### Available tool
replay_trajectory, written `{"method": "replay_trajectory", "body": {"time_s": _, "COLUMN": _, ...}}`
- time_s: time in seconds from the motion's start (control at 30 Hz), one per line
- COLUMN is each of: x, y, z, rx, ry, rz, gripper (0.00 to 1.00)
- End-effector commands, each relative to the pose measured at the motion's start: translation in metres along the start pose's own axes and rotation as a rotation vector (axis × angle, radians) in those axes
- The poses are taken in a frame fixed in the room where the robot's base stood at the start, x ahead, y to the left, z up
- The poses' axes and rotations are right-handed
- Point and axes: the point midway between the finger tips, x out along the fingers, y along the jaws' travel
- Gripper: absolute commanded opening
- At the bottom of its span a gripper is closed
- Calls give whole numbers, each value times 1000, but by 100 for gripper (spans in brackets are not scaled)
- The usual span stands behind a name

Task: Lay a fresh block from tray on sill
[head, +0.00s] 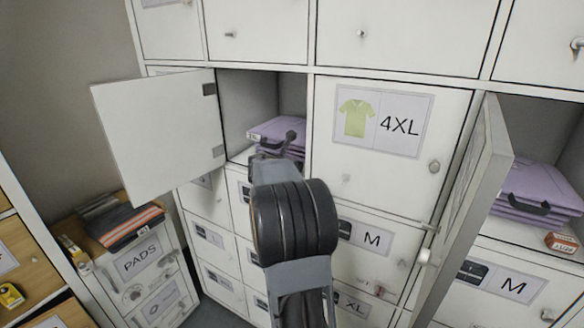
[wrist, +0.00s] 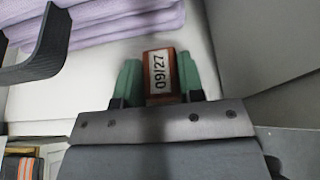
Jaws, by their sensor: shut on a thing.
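My gripper (wrist: 159,64) is shut on an orange-brown block (wrist: 160,75) with a white label reading 09/27, between its green fingers in the wrist view. The block is at the front of an open locker, over or on its pale floor (wrist: 215,75); I cannot tell whether it touches. Folded lavender garments (wrist: 120,22) with a dark strap lie deeper inside; they also show in the head view (head: 278,130). There my arm hides the block and most of the gripper. Another red-orange block (head: 563,242) lies on the front sill of the open right locker. I cannot identify the tray.
The left locker's open door (head: 160,135) swings out to the left. The right locker's open door (head: 468,200) juts forward, right of the shut 4XL door (head: 385,130). A low PADS cabinet (head: 140,262) stands at left with folded dark and orange-striped cloth on top.

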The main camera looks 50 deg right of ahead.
Motion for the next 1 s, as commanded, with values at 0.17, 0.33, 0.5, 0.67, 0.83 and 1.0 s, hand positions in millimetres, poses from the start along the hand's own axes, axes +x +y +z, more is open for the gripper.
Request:
{"method": "replay_trajectory", "body": {"time_s": 0.17, "x": 0, "y": 0, "z": 0, "rx": 0, "ry": 0, "rz": 0, "gripper": 13}}
{"method": "replay_trajectory", "body": {"time_s": 0.33, "x": 2, "y": 0, "z": -4, "rx": 0, "ry": 0, "rz": 0, "gripper": 37}}
{"method": "replay_trajectory", "body": {"time_s": 0.5, "x": 1, "y": 0, "z": -3, "rx": 0, "ry": 0, "rz": -1, "gripper": 54}}
{"method": "replay_trajectory", "body": {"time_s": 0.67, "x": 1, "y": 0, "z": -3, "rx": 0, "ry": 0, "rz": -1, "gripper": 61}}
{"method": "replay_trajectory", "body": {"time_s": 0.83, "x": 1, "y": 0, "z": -2, "rx": 0, "ry": 0, "rz": -1, "gripper": 61}}
{"method": "replay_trajectory", "body": {"time_s": 1.0, "x": -13, "y": 1, "z": 1, "rx": -1, "ry": -2, "rz": 1, "gripper": 61}}
